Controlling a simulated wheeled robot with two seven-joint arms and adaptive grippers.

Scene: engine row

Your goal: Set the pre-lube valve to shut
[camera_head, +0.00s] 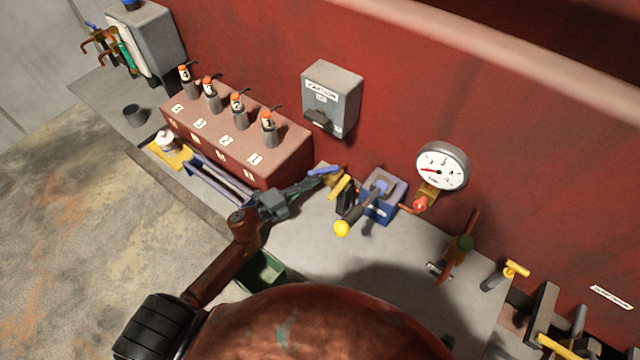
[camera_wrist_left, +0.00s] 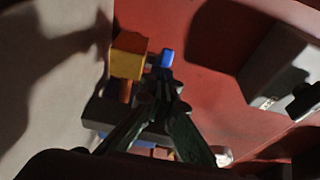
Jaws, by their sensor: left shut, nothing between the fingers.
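A small brass valve (camera_head: 334,180) with a blue lever (camera_head: 324,171) stands by the right end of the red block; I take it for the pre-lube valve, though no label on it is legible. In the left wrist view the blue lever (camera_wrist_left: 166,58) shows just beyond my fingertips, beside a yellow block (camera_wrist_left: 128,56). My left gripper (camera_head: 310,183) is shut and empty, its tips close to the blue lever. I cannot tell whether they touch it. The gripper partly hides the valve body. My right gripper is not in view.
A blue pump box (camera_head: 382,197) with a black, yellow-knobbed lever (camera_head: 341,228) stands right of the valve. A gauge (camera_head: 442,166) and a grey caution box (camera_head: 332,98) are by the red wall. The red block (camera_head: 236,135) carries several orange-topped injectors. The grey bench (camera_head: 340,262) has bare room in front.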

